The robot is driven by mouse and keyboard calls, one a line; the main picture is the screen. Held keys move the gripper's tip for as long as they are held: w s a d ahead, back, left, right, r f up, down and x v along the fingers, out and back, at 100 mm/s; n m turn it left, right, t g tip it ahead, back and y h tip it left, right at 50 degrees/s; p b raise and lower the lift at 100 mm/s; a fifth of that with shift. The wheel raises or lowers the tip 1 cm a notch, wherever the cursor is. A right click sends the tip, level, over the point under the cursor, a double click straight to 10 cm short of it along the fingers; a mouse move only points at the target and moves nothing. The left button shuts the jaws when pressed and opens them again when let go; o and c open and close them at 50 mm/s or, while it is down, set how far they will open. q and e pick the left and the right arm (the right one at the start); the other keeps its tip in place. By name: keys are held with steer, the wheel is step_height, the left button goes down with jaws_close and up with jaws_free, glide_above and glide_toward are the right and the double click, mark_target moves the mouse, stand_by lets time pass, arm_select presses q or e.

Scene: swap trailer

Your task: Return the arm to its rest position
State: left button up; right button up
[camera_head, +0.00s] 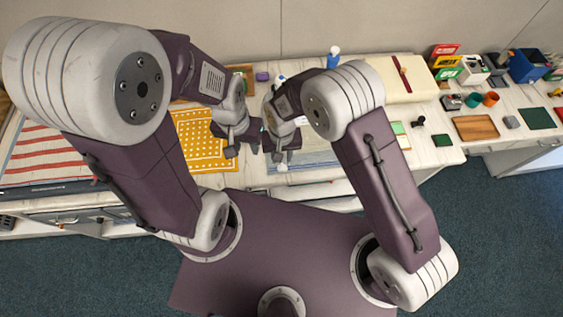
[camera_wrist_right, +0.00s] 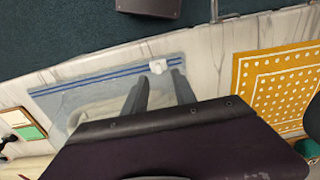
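My left gripper (camera_head: 243,150) hangs above the counter, over the right edge of a yellow polka-dot cloth (camera_head: 205,150). Its two fingers look spread, with nothing visible between them. My right gripper (camera_head: 283,157) is just to its right, over a pale blue-grey cloth with blue stripes. In the right wrist view its two fingers (camera_wrist_right: 160,92) stand apart. A small white item (camera_wrist_right: 157,66) lies on the striped cloth (camera_wrist_right: 60,95) beyond the fingertips, and the fingers do not hold it. Both arms are bent and reach forward over the counter.
A red-and-white striped cloth (camera_head: 45,150) lies at the left. A blue-capped bottle (camera_head: 333,57) stands at the back. On the right are a wooden tray (camera_head: 475,128), a blue bin (camera_head: 527,65) and a green mat (camera_head: 537,118). The floor in front is clear.

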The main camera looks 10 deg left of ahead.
step_height(320, 180, up, 4)
steer(key=shift+f, duration=0.15)
stand_by(0.4)
